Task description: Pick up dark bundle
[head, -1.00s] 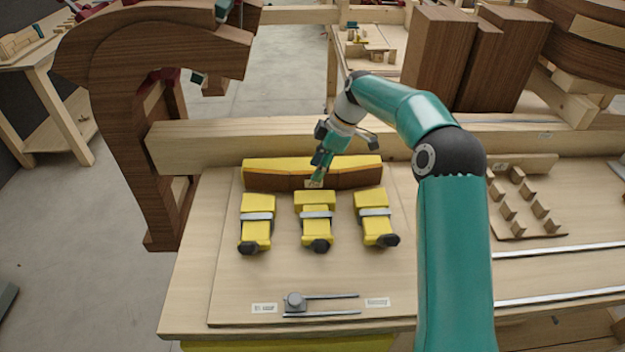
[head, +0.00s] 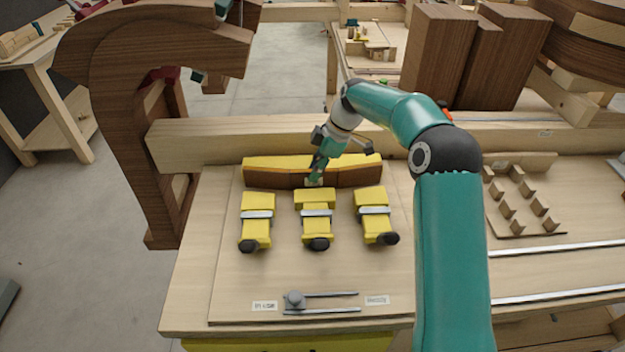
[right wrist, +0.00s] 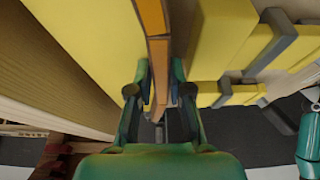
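The dark bundle (head: 272,178) is a long, slightly bent brown strip. It lies along the front of a yellow form (head: 280,162) at the back of the board. My right gripper (head: 314,181) points down at the middle of the bundle. In the right wrist view the bundle (right wrist: 157,50) shows as an orange-brown strip running between the two fingers of my right gripper (right wrist: 160,85). The fingers stand on either side of it, with narrow gaps that look open. Their exact contact is hard to see. My left gripper is not in view.
Several yellow blocks with grey bands, such as the middle one (head: 316,222), stand just in front of the bundle. A metal fixture (head: 296,300) lies near the board's front edge. A large brown curved form (head: 120,120) rises at the left. A wooden beam (head: 230,145) runs behind.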

